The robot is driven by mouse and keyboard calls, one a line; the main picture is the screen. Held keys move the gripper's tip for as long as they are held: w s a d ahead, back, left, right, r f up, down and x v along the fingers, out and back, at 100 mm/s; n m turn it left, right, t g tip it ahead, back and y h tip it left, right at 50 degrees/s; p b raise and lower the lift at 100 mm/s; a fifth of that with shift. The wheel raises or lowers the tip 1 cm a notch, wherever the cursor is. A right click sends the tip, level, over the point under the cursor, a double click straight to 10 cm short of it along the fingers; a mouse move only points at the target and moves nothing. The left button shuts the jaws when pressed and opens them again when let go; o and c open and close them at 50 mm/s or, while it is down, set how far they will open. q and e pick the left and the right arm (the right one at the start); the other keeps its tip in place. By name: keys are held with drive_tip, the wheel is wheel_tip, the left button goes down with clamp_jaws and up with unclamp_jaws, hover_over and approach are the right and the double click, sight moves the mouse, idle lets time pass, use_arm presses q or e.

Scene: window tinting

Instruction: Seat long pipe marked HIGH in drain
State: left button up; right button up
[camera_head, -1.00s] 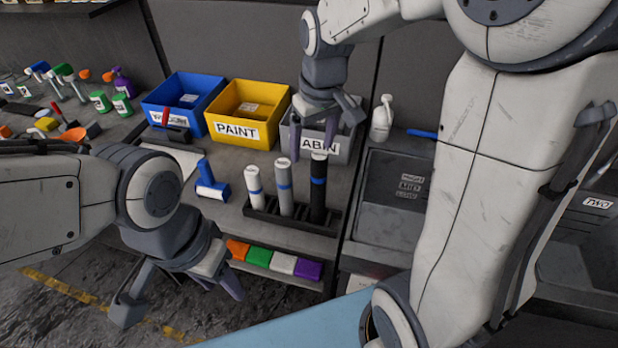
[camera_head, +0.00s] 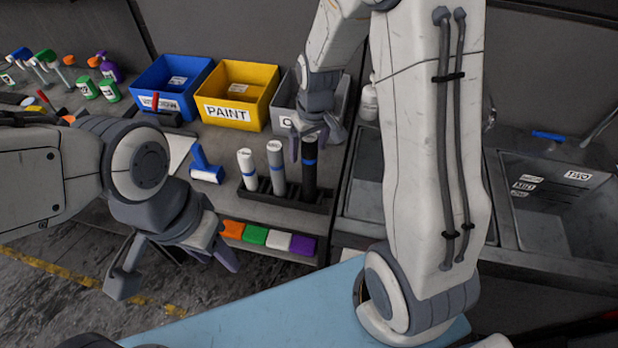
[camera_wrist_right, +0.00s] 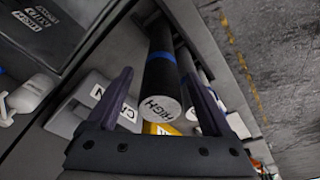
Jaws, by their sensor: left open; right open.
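The long black pipe (camera_head: 310,178) with a blue band stands upright in the dark rack (camera_head: 285,197), at the right end of a row of three pipes. In the right wrist view its end face reads HIGH, on the black pipe (camera_wrist_right: 160,85). My right gripper (camera_head: 309,140) is open at the pipe's top, with one finger on each side of it. Both fingers show apart from the pipe in the wrist view. My left gripper (camera_head: 178,272) is open and empty over the floor, left of the bench. No drain opening is visible; my right arm hides part of the left basin.
A white-topped pipe (camera_head: 246,168) and a grey pipe (camera_head: 276,165) stand beside the black one. The blue bin (camera_head: 170,88), yellow PAINT bin (camera_head: 238,95) and grey bin (camera_head: 286,100) stand behind. The right basin (camera_head: 560,220) has a TWO label.

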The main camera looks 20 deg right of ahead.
clamp_jaws()
idle(1.4)
